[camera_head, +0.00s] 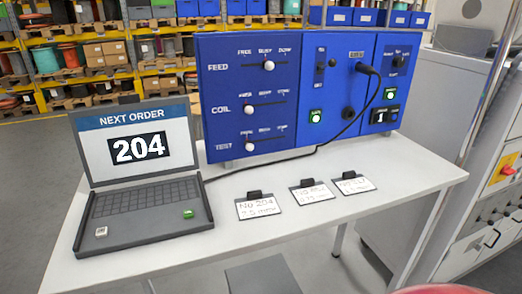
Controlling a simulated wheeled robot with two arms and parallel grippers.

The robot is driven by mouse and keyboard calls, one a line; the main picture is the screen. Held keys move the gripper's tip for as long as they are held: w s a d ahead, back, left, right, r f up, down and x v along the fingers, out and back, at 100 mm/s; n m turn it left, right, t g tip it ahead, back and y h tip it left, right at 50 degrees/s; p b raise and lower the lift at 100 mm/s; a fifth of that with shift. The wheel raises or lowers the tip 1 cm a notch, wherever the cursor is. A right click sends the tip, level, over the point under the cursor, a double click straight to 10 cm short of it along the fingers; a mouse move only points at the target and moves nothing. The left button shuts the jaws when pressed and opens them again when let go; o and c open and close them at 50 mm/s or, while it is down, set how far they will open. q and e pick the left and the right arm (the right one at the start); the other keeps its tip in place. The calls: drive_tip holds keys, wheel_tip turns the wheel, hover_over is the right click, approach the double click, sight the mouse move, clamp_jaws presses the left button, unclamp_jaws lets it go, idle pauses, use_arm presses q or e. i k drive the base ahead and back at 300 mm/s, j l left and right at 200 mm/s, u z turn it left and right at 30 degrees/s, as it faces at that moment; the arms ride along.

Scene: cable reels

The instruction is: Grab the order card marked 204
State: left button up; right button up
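The order card marked No 204 (258,207) lies flat on the white table (330,225), right of the laptop, with a black tab at its far edge. A smaller second line of writing is below its number. A second card (315,195) and a third card (354,185) lie to its right in a slanting row, each with a black tab; their numbers are too small to read surely. The laptop (140,160) stands open at the left and shows NEXT ORDER 204. Neither of my grippers is in view.
A blue control panel (225,115) with FEED, COIL and TEST sliders stands behind the cards, with a black cable across its front and the tabletop. A grey machine (480,215) and a post are at the right. The table's front edge is clear. Shelves are behind.

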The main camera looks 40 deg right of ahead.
sight(256, 204)
drive_tip(key=k+l+z, duration=0.2)
drive_tip(key=l, duration=0.25)
drive_tip(key=l+z, duration=0.15)
drive_tip(key=l, duration=0.35)
drive_tip(key=k+l+z, duration=0.2)
drive_tip(key=l, duration=0.3)
